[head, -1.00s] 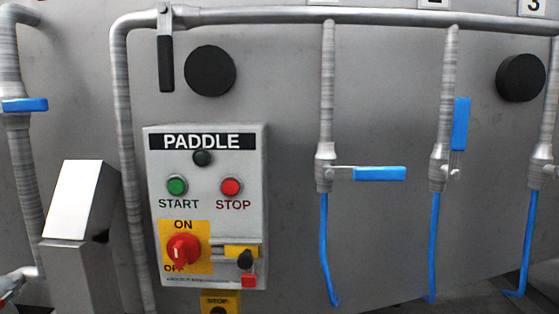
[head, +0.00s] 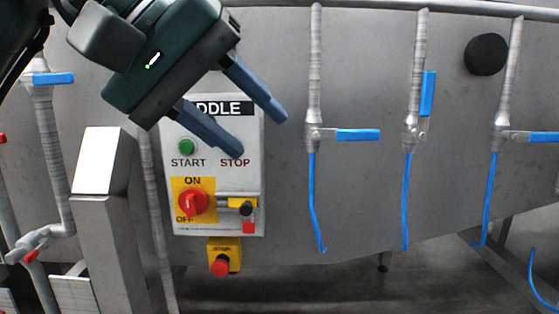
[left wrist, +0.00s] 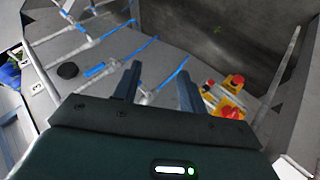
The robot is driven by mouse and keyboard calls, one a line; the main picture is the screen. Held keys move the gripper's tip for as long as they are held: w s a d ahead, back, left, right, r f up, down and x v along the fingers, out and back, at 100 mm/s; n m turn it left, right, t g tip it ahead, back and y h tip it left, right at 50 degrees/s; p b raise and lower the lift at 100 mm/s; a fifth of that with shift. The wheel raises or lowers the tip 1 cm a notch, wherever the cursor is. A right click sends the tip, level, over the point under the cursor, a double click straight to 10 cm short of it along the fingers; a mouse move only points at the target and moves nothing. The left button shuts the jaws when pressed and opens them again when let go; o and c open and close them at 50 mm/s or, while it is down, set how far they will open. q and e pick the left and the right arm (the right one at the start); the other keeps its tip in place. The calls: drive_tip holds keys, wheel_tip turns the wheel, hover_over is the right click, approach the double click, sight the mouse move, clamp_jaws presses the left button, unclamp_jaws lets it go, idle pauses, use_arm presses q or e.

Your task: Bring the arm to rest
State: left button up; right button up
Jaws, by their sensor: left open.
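My left gripper (head: 262,125) comes in from the upper left in the head view. It hangs in front of the paddle control panel (head: 253,170) and hides part of its title and upper face. Its two fingers are apart with nothing between them. In the left wrist view the gripper (left wrist: 160,82) is also open and empty, with the grey machine wall beyond it. Whether the fingers touch the panel cannot be told. My right gripper is not in view.
The panel carries a green start button (head: 187,147) and a red rotary switch (head: 193,202). A red stop button (head: 220,267) sits below. Pipes with blue-handled valves (head: 357,135) and blue hoses (head: 407,200) stand to the right. A metal post (head: 103,170) rises at left.

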use_arm(q)
drive_tip(key=s+d+f+n+g+h, duration=0.1)
drive_tip(key=d+f+n+g+h, duration=0.65)
drive_tip(key=g+h, duration=0.2)
drive_tip(key=w+a+f+n+t+h, duration=0.3)
drive_tip(key=w+f+n+t, duration=0.3)
drive_tip(key=n, duration=0.7)
drive_tip(key=w+a+f+n+t+h, duration=0.3)
drive_tip(key=n+t, duration=0.6)
drive_tip(key=n, duration=0.5)
drive_tip(key=w+a+f+n+t+y, duration=0.25)
drive_tip(key=f+n+t+y, duration=0.3)
drive_tip(key=f+n, duration=0.35)
drive_tip(key=w+a+f+n+t+y, duration=0.1)
drive_tip(key=a+f+n+t+y, duration=0.3)
drive_tip(key=f+n+y, duration=0.55)
drive_tip(key=s+a+f+n+g+y, duration=0.2)
drive_tip(key=s+f+n, duration=0.3)
drive_tip(key=f, duration=0.4)
drive_tip(key=s+a+f+n+g+y, duration=0.2)
drive_tip(key=s+f+n+g, duration=0.2)
drive_tip(key=s+f+n, duration=0.2)
drive_tip(key=s+a+f+n+g+y, duration=0.2)
drive_tip(key=s+f+n, duration=0.3)
drive_tip(key=s+f, duration=0.3)
wheel_tip(320, 180, down, 5)
drive_tip(key=shift+s+a+r+n+g, duration=0.15)
drive_tip(key=shift+a+n+g, duration=0.2)
drive_tip(key=shift+g, duration=0.55)
drive_tip(key=shift+c, duration=0.4)
